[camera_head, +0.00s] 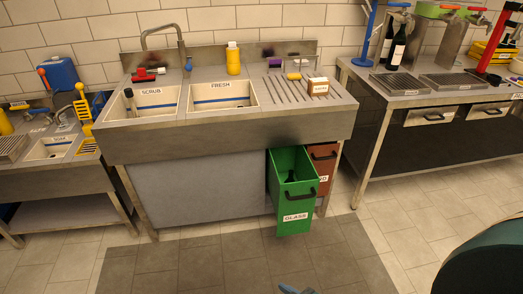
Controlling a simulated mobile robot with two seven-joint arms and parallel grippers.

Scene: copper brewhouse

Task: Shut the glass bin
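The glass bin (293,208) is a green open-topped drawer with a white GLASS label and a dark handle on its front. It stands pulled out from under the right part of the sink unit, towards me. A dark bottle (291,176) shows inside it. A red-brown bin (322,168) with a dark handle is beside it on the right, set further back; its label is partly hidden. Neither of my grippers can be clearly made out, and nothing touches the green bin.
The sink unit (230,134) has SCRUB and FRESH basins and a drainboard. A small blue-grey part (295,290) at the bottom edge is too cut off to identify. A dark green rounded object (490,262) fills the lower right corner. Tiled floor before the bin looks clear.

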